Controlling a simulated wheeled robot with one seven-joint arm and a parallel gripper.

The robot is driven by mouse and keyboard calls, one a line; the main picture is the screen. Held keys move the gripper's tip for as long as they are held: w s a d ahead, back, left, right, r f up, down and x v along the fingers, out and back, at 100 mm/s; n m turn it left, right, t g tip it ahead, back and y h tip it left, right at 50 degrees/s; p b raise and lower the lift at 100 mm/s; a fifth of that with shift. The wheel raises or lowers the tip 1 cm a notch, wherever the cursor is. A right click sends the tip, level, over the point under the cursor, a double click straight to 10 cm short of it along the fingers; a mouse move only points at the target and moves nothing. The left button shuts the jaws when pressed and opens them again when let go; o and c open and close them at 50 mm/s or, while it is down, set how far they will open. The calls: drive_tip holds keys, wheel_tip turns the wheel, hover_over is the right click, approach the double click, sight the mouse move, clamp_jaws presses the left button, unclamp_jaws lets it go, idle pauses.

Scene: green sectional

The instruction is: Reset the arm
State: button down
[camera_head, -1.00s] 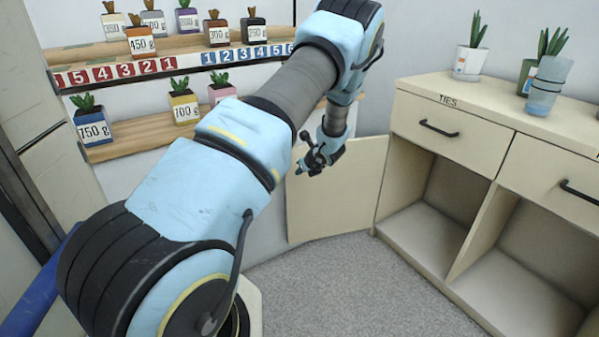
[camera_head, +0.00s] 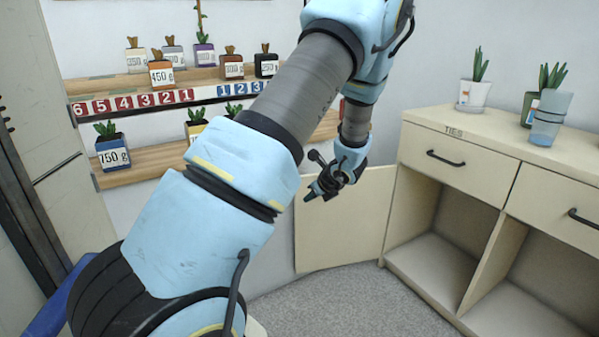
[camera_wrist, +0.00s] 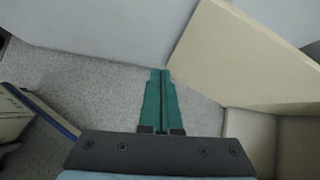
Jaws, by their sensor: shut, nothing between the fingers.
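My gripper (camera_head: 323,190) hangs at the end of my bent light-blue arm, in front of the open cabinet door in the head view. In the wrist view its green fingers (camera_wrist: 160,95) are together with nothing between them. They point down toward the grey floor and the wall base. My arm crosses the middle of the head view and hides part of the shelves behind it.
A cream cabinet (camera_head: 478,140) stands at the right with open compartments. Its open door (camera_head: 345,225) is close behind my gripper. Potted plants (camera_head: 474,92) and a translucent cup (camera_head: 549,118) stand on top. Wall shelves (camera_head: 155,158) at the left hold several labelled pots. Grey floor (camera_head: 340,300) is clear.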

drive_tip(key=s+a+r+n+g, duration=0.2)
drive_tip(key=s+a+r+n, duration=0.25)
drive_tip(key=a+n, duration=0.25)
drive_tip(key=s+a+r+n+g, duration=0.3)
drive_tip(key=s+a+n, duration=0.3)
drive_tip(key=n, duration=0.1)
drive_tip(key=s+a+r+n+g+h, duration=0.1)
drive_tip(key=s+a+r+n+h, duration=0.15)
drive_tip(key=s+n, duration=0.45)
drive_tip(key=s+a+r+n+h, duration=0.1)
drive_tip(key=s+r+n+h, duration=0.15)
drive_tip(key=s+n, duration=0.4)
wheel_tip(320, 180, up, 17)
drive_tip(key=p, duration=1.7)
drive_tip(key=shift+w+d+n+y, duration=0.15)
drive_tip(key=shift+d+n+y, duration=0.05)
drive_tip(key=shift+n+y, duration=0.2)
